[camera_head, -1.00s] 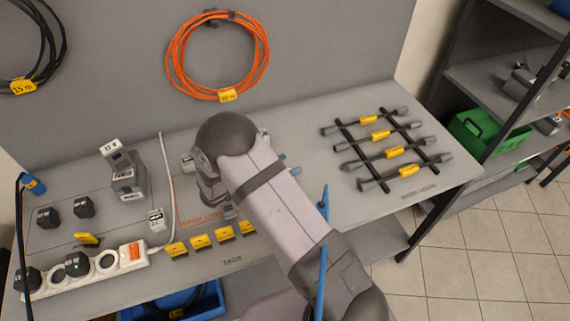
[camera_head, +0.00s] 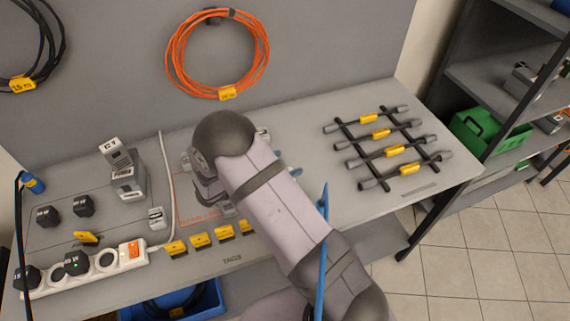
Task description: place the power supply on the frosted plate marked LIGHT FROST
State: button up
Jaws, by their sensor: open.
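My gripper (camera_head: 208,190) points down over an orange-outlined area at the middle of the bench, under the dark wrist; its fingertips are mostly hidden by my arm. Black power supply blocks with pale markings lie on the left mat: one (camera_head: 48,217), and another (camera_head: 84,207) beside it. Two more sit in the white power strip (camera_head: 130,258), one at its left end (camera_head: 27,279) and one (camera_head: 76,263) to its right. I cannot tell which block the task means. No LIGHT FROST lettering is readable; the orange-outlined area (camera_head: 187,214) is partly covered by my arm.
A grey device (camera_head: 128,182) and a small white block (camera_head: 156,217) stand left of my gripper. Yellow tags (camera_head: 200,241) line the front edge. A rack of several dark rods (camera_head: 388,155) fills the right. Orange cable (camera_head: 218,95) hangs behind. A blue bin (camera_head: 185,305) is below.

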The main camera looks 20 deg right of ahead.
jog(key=b+v, duration=0.3)
jog(key=v, duration=0.8)
jog(key=shift+r, duration=0.1)
jog(key=s+d+m+g+y, duration=0.4)
jog(key=s+d+m+g, duration=0.25)
jog(key=s, duration=0.25)
jog(key=s+a+f+m+t+y, duration=0.1)
jog(key=s+m+y, duration=0.7)
jog(key=m, duration=0.8)
jog(key=s+a+f, duration=0.1)
jog(key=s+a, duration=0.1)
jog(key=shift+a+y, duration=0.3)
dwell(3.8)
